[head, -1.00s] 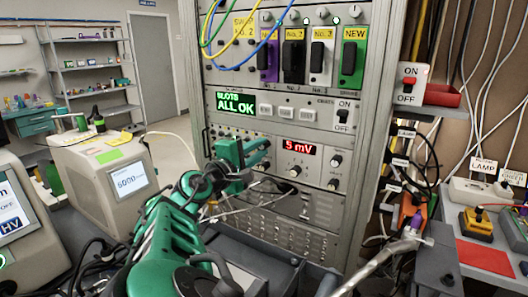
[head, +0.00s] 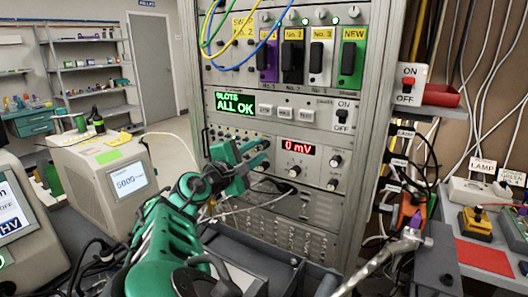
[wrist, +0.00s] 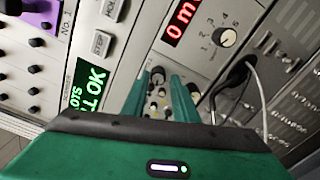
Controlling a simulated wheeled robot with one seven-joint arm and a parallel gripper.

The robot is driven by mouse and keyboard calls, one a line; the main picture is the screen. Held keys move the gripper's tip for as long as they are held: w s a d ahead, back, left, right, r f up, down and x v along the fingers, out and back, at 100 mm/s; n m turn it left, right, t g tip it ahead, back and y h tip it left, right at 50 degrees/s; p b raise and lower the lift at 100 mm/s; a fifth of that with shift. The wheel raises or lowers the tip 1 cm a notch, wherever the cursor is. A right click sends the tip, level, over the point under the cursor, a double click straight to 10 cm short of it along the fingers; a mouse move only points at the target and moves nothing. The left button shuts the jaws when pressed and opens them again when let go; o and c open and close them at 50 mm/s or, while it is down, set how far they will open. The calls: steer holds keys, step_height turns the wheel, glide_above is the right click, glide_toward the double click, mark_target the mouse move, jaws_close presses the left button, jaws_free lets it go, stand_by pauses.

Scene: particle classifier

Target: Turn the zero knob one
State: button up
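My gripper (head: 266,153) is in front of the rack, at the left of the panel whose red display (head: 298,145) reads 0 mV. In the wrist view my two green fingers (wrist: 162,88) are apart, with small knobs on the panel (wrist: 158,98) showing in the gap. A dark round knob (wrist: 157,74) shows near the fingertips. I cannot tell whether a finger touches it, and I cannot read which knob is the zero knob. Another knob (head: 294,171) sits below the display, and it also shows in the wrist view (wrist: 223,38).
Above is a panel with a green screen (head: 234,104) reading SLOTS ALL OK and an ON/OFF switch (head: 342,116). Cables (wrist: 257,90) hang in front of the lower panel, right of my fingers. A beige instrument (head: 98,182) stands left of my arm.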

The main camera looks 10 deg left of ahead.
steer(key=shift+o, duration=0.9)
steer(key=shift+s+a, duration=0.1)
steer(key=v, duration=1)
steer(key=shift+s, duration=0.25)
steer(key=shift+a, duration=0.1)
steer(key=w+d+n, duration=0.1)
steer(key=w, duration=0.2)
steer(key=w+d+n, duration=0.1)
steer(key=w+n, duration=0.1)
steer(key=w, duration=0.1)
steer(key=w+d+n, duration=0.1)
steer(key=w, duration=0.3)
steer(key=shift+d+r+n, duration=0.15)
steer(key=shift+d+n, duration=0.15)
steer(key=shift+n, duration=0.1)
